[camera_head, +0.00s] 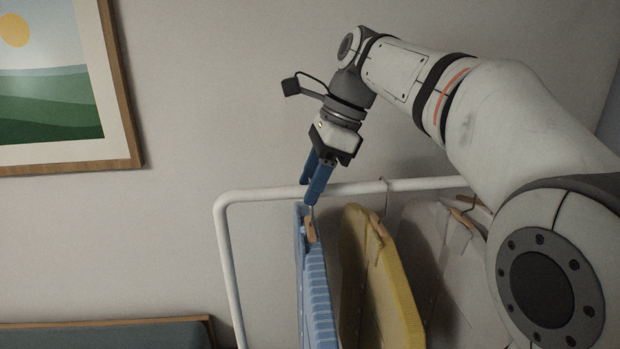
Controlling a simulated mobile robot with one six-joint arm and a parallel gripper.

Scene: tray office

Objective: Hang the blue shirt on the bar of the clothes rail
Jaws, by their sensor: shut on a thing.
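The blue shirt (317,290) hangs edge-on from a wooden hanger (310,230) at the left part of the clothes rail. The white bar of the rail (265,194) runs across the view just behind my gripper. My gripper (310,200) points down with its blue fingers at the height of the bar. It is shut on the top of the shirt's hanger. The fingers hide the upper end of the hook, so I cannot tell whether the hook lies over the bar.
A yellow garment (375,275) hangs on the bar to the right of the blue shirt, and a pale garment (445,255) hangs farther right. The bar's left stretch is empty. A framed picture (50,85) is on the wall at upper left. A grey-topped, wood-edged piece (105,336) stands at lower left.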

